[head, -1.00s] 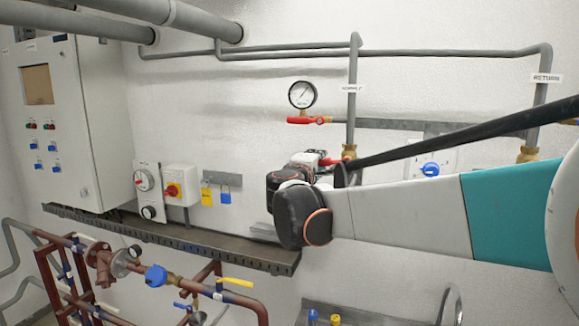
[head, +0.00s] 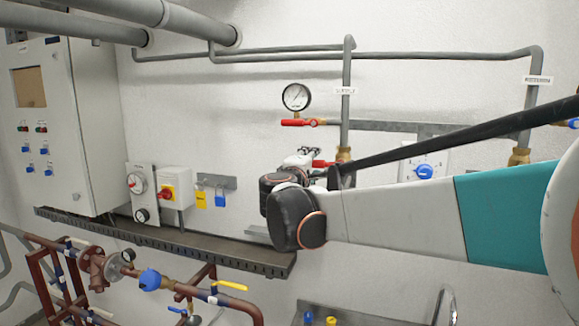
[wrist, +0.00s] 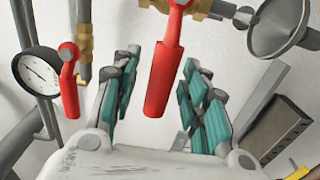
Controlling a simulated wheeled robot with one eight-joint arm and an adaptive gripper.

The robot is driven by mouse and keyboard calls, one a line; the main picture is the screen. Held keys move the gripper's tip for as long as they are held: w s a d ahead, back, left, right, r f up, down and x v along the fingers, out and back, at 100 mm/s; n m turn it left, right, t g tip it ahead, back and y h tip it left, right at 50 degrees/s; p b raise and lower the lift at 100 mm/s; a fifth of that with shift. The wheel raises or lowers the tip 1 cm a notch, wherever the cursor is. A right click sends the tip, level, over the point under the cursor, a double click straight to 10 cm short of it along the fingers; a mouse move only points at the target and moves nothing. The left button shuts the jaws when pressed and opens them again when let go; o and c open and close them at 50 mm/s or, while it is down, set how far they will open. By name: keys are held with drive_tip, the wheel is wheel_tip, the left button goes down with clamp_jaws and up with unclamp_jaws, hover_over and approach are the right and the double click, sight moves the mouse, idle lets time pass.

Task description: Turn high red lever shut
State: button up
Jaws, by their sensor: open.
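A red lever (wrist: 163,75) on a brass valve hangs between the fingers of my open gripper (wrist: 160,62) in the wrist view. Gaps show between it and the teal-padded fingers on both sides. In the head view this lever (head: 322,163) sits beside a brass fitting (head: 344,155) on the supply pipe, and my gripper (head: 308,152) is there, partly hidden by my wrist. A second red lever (head: 298,122) lies horizontal just below the gauge, above my gripper; it also shows at the left of the wrist view (wrist: 68,85), outside the fingers.
The round gauge (head: 296,97) is above my gripper. A grey funnel-shaped fitting (wrist: 280,25) is near the right finger in the wrist view. The cable tray (head: 170,240) runs along the wall below. A control cabinet (head: 85,120) stands at left.

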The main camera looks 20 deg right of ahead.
drive_tip(key=v, duration=1.1)
drive_tip(key=shift+s+a, duration=0.15)
drive_tip(key=shift+s, duration=0.25)
drive_tip(key=s+d+f+m+g+y+b, duration=0.15)
drive_tip(key=s+f+b, duration=0.25)
drive_tip(key=f, duration=0.5)
drive_tip(key=s+d+f+m+g+y+b, duration=0.1)
drive_tip(key=s+d+f+m+g+b, duration=0.1)
drive_tip(key=s+f+b, duration=0.45)
drive_tip(key=s+d+f+m+g+y+b, duration=0.1)
drive_tip(key=f+m+g+b, duration=0.15)
drive_tip(key=f, duration=0.75)
drive_tip(key=s+a+f+m+y+b, duration=0.1)
drive_tip(key=s+f+b, duration=0.3)
drive_tip(key=f, duration=0.5)
drive_tip(key=s+a+f+m+y+b, duration=0.2)
drive_tip(key=s+a+f+y+b, duration=0.2)
drive_tip(key=f, duration=0.5)
drive_tip(key=s+a+f+m+g+y+b, duration=0.1)
drive_tip(key=s+a+f+y+b, duration=0.1)
drive_tip(key=s+f+b, duration=0.4)
wheel_tip(320, 180, down, 3)
drive_tip(key=shift+s+a+f+m, duration=0.1)
drive_tip(key=shift+s+a+m, duration=0.1)
drive_tip(key=shift+a+m, duration=0.15)
